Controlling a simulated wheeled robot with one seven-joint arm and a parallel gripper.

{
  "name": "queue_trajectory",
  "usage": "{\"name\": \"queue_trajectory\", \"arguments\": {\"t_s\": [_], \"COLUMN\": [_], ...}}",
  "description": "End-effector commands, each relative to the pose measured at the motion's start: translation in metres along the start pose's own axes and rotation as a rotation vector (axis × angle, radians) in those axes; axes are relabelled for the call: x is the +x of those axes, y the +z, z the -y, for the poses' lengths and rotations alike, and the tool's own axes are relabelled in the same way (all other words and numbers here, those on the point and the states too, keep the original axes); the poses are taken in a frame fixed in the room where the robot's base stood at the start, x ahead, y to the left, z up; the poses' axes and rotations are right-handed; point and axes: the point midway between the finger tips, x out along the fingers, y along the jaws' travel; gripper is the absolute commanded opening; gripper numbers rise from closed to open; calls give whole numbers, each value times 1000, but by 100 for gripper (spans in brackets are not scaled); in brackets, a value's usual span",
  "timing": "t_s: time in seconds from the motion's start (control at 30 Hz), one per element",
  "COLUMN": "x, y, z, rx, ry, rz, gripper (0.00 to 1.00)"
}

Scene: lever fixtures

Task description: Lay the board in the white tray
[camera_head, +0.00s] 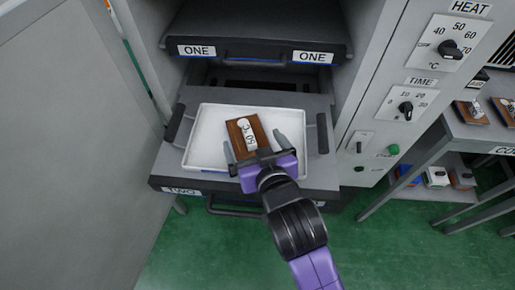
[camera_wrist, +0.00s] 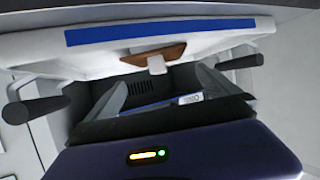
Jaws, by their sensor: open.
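The white tray (camera_head: 206,120) sits on the pulled-out drawer labelled TWO. The brown board (camera_head: 238,131), with a white marked piece on its face, lies inside the tray near its middle. My gripper (camera_head: 256,146) is over the tray, its two fingers spread on either side of the board's near part, and it hides the board's near edge. In the wrist view, the board (camera_wrist: 170,52) shows beyond the open fingers, and nothing is held between them. I cannot tell whether a finger touches the board.
The drawer labelled ONE (camera_head: 255,50) is above and behind. Dark handles (camera_head: 323,133) flank the tray. The control panel with HEAT and TIME knobs (camera_head: 405,107) stands right, beside a shelf (camera_head: 480,130) with more boards. An open grey door (camera_head: 70,140) fills the left.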

Motion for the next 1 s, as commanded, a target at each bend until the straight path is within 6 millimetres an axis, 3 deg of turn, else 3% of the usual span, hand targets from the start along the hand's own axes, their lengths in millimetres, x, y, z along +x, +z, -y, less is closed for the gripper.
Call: {"name": "queue_trajectory", "arguments": {"t_s": [0.1,0.3,0.87,1.0], "x": [-18,-33,-34,-34], "y": [1,0,0,-9], "z": [0,0,0,2], "rx": [1,2,1,-9], "ry": [0,0,0,-7], "rz": [0,1,1,-36], "gripper": [100,100,100,100]}}
